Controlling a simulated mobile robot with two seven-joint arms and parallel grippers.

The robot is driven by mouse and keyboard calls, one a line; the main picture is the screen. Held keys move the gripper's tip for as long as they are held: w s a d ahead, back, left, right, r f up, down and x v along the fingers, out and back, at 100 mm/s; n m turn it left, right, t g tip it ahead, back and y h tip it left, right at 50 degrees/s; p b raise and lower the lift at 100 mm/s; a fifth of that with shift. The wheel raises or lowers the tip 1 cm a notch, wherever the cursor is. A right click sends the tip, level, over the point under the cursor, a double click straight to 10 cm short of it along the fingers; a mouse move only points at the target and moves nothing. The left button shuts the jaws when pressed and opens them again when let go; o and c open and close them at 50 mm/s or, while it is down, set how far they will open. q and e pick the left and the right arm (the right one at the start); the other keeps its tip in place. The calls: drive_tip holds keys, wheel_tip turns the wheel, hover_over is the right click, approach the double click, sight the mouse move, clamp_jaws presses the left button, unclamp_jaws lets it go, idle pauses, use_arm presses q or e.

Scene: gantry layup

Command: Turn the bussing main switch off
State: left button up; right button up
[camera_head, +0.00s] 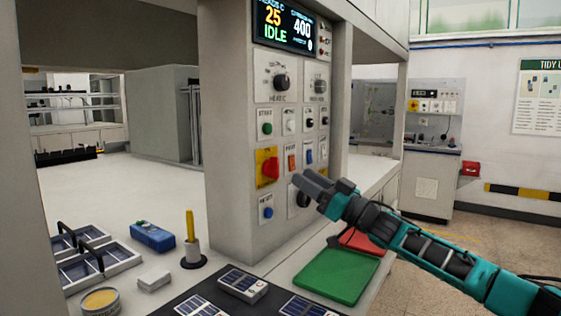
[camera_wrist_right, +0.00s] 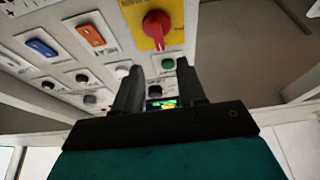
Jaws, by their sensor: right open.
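A red rotary switch (camera_head: 270,168) on a yellow plate sits at the lower left of the grey control panel (camera_head: 232,120). I take it as the main switch; its label is too small to read. It also shows at the top of the right wrist view (camera_wrist_right: 157,25), with its grip roughly upright in that picture. My right gripper (camera_head: 305,181) is open and empty in front of the panel's lower part, right of the red switch and apart from it. It partly hides a dark knob (camera_head: 293,198). In the wrist view its fingertips (camera_wrist_right: 159,68) point towards the panel.
A green button (camera_head: 266,128), an orange switch (camera_head: 291,161) and a blue button (camera_head: 267,212) surround the red switch. A display (camera_head: 285,25) reads IDLE. Below lie a green tray (camera_head: 335,275), a yellow-handled tool (camera_head: 190,235) and a blue box (camera_head: 152,237).

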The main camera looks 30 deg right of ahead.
sight(278, 162)
drive_tip(key=shift+p+x, duration=0.8)
drive_tip(key=shift+x, duration=3.4)
drive_tip(key=c, duration=0.7)
drive_tip(key=shift+f, duration=0.15)
clamp_jaws()
